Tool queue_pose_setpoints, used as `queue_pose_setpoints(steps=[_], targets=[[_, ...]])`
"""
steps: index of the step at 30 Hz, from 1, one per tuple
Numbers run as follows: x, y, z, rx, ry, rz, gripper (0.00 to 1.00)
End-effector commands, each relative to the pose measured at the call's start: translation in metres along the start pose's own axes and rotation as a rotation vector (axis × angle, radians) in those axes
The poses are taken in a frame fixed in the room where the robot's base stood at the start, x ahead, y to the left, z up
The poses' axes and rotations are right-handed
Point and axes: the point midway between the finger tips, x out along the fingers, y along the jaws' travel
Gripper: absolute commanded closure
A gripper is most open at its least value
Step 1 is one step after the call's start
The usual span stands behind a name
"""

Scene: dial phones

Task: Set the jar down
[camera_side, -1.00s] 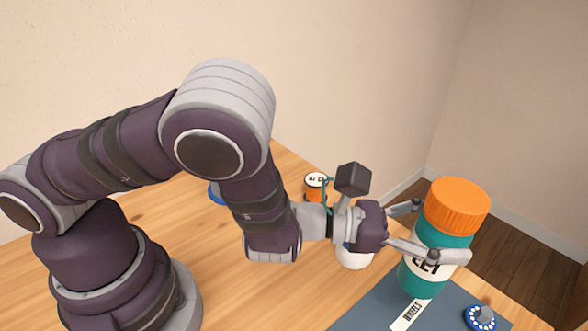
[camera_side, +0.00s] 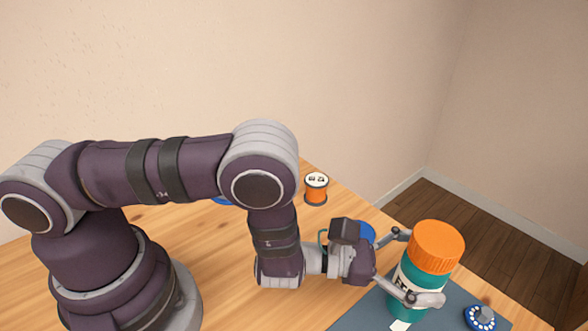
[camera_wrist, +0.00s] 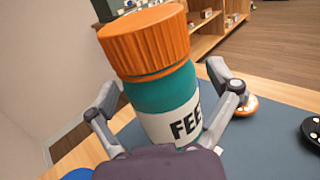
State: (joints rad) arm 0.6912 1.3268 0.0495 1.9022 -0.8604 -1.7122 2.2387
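The jar (camera_side: 412,283) is teal with a ribbed orange lid and a white label. In the wrist view, the jar (camera_wrist: 165,92) stands between the two fingers, slightly tilted in the picture, with "FEE" readable on the label.
A blue and white dial (camera_side: 480,318) lies on the mat, right of the jar. A blue-topped thing (camera_side: 366,232) is partly hidden behind my gripper. In the wrist view, a black round thing (camera_wrist: 312,132) is at right.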

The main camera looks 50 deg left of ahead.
Motion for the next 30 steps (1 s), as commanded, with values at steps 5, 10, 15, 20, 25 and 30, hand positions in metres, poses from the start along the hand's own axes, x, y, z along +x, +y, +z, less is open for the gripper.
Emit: queue_pose_setpoints(steps=[5, 10, 15, 20, 25, 30], targets=[[0.0, 0.0, 0.0, 0.0, 0.0, 0.0, 0.12], [-0.006, 0.002, 0.001, -0.002, 0.004, 0.004, 0.12], [-0.042, 0.003, 0.001, -0.005, 0.009, 0.007, 0.12], [-0.05, 0.0, 0.032, 0.003, -0.007, -0.002, 0.12], [-0.05, 0.0, 0.058, 0.003, -0.004, -0.003, 0.12], [-0.05, 0.001, 0.072, -0.001, -0.003, 0.001, 0.12]])
